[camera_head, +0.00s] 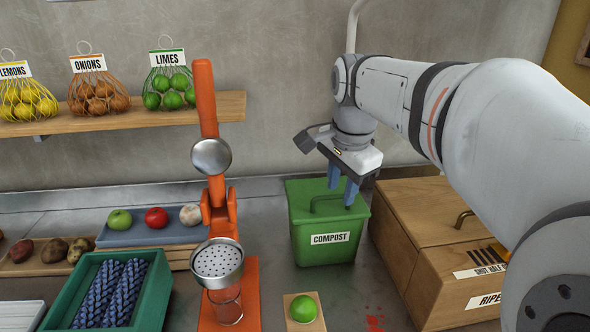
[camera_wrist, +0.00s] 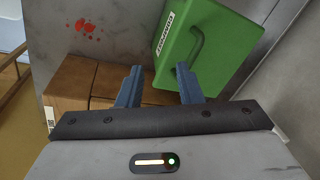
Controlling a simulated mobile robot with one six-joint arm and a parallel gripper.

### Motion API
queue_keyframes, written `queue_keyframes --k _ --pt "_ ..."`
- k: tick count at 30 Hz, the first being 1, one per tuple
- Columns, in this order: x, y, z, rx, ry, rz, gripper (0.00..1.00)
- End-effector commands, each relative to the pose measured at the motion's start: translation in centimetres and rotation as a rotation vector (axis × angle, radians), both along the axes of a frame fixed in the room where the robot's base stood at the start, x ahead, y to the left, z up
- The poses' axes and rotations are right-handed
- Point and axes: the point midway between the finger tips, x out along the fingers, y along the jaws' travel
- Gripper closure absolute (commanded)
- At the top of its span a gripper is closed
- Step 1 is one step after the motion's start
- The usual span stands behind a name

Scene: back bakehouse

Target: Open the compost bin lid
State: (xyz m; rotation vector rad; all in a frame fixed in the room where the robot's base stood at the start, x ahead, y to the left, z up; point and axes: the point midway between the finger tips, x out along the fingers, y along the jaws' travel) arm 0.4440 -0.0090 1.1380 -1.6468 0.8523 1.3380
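The green compost bin (camera_head: 322,240) stands on the counter against the wall, with a white COMPOST label on its front. Its lid (camera_head: 300,190) is shut and carries a dark arched handle (camera_head: 326,197). In the wrist view the bin (camera_wrist: 222,45) is at the upper right, with the handle (camera_wrist: 197,42) near one finger. My gripper (camera_head: 343,187) is above the lid, pointing down, its blue fingers apart. In the wrist view my gripper (camera_wrist: 157,72) is open with nothing held, and the handle is not between the fingers. Contact with the lid cannot be told.
A wooden box (camera_head: 415,212) with its own handle stands close right of the bin. An orange juicer (camera_head: 207,130) stands to the left. A lime (camera_head: 304,308) lies on a small board in front. Red spots (camera_head: 375,322) mark the counter.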

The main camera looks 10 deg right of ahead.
Motion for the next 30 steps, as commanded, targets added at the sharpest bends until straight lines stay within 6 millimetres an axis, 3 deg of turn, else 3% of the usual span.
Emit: queue_keyframes --k 4,11,24,30 --pt "3.1 -0.1 1.3 0.054 0.004 -0.259 0.67" --pt "4.7 -0.1 2.2 0.089 0.009 -0.435 0.67" --pt "5.9 -0.1 -3.9 0.090 0.009 -0.440 0.67" --pt "6.2 -0.1 -5.0 0.091 0.008 -0.439 0.67"
